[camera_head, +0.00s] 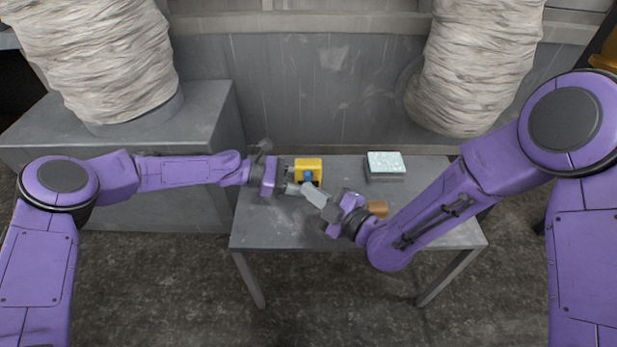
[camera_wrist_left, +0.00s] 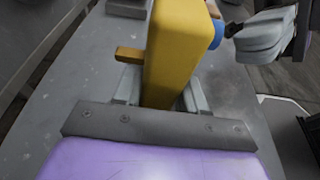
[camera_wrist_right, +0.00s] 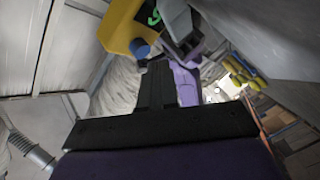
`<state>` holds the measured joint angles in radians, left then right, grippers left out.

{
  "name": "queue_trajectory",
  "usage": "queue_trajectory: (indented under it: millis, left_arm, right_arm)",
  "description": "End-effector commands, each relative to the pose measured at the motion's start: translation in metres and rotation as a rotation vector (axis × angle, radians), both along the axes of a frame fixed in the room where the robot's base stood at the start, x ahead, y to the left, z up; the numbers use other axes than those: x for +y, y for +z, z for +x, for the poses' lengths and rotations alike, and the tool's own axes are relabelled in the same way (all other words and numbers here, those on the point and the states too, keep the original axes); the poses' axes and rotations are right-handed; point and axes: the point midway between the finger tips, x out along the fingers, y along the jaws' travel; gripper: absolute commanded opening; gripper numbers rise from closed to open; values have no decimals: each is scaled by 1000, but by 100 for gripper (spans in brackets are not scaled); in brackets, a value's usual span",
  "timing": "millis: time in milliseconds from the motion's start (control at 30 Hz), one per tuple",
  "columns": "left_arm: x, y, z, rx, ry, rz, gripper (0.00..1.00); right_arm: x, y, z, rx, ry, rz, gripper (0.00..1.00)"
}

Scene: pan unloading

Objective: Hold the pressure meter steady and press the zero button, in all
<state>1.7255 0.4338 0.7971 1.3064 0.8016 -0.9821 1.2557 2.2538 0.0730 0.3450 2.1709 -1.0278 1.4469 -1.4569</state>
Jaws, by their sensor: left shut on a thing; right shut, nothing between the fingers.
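The pressure meter is a yellow box (camera_head: 310,163) near the back left of the table, with a blue button (camera_head: 308,176) on its front. My left gripper (camera_head: 285,173) is shut on the meter's left side. The yellow body (camera_wrist_left: 176,50) stands between its fingers in the left wrist view. My right gripper (camera_head: 303,190) is shut and empty, its tips just in front of the button. In the left wrist view the tips are at or very near the button (camera_wrist_left: 217,34); I cannot tell whether they touch. The right wrist view shows a green mark (camera_wrist_right: 153,18) on the meter's face.
The grey table (camera_head: 280,230) is mostly clear at the front. A grey block with a pale teal top (camera_head: 385,161) sits at the back right. A brown block (camera_head: 377,208) lies beside my right wrist. Large wrapped columns (camera_head: 95,60) stand behind.

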Motion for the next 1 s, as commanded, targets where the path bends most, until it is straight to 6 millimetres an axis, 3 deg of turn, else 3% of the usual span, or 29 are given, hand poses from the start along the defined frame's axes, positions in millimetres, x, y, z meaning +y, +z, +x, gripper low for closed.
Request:
queue_trajectory:
  millis: [1000]
  left_arm:
    - [0, 0, 0, 0, 0, 0, 24]
  right_arm:
    - [0, 0, 9, 0, 0, 0, 0]
